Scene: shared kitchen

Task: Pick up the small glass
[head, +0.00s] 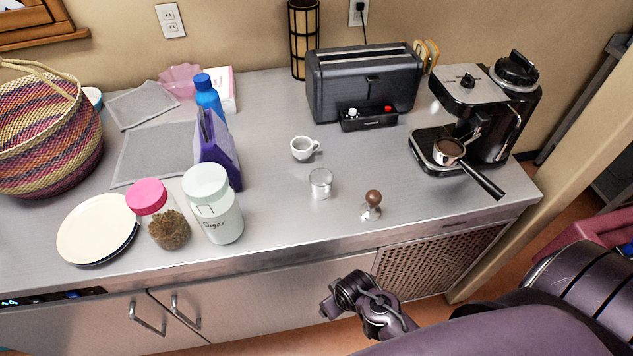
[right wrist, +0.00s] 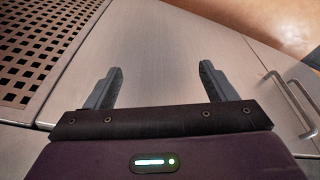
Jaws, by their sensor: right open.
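The small glass (head: 320,184) is clear and stands upright on the steel counter (head: 275,222), near the middle of the head view. My right gripper (head: 328,301) is below and in front of the counter edge, apart from the glass. In the right wrist view, its two fingers (right wrist: 160,86) are spread with nothing between them, facing the cabinet front. The glass does not show in the right wrist view. My left gripper is not in the head view.
A white cup (head: 303,148) stands just behind the glass. A coffee tamper (head: 371,206) is at its right, and a sugar jar (head: 213,204) at its left. A toaster (head: 362,82) and an espresso machine (head: 478,110) stand behind. The counter in front of the glass is clear.

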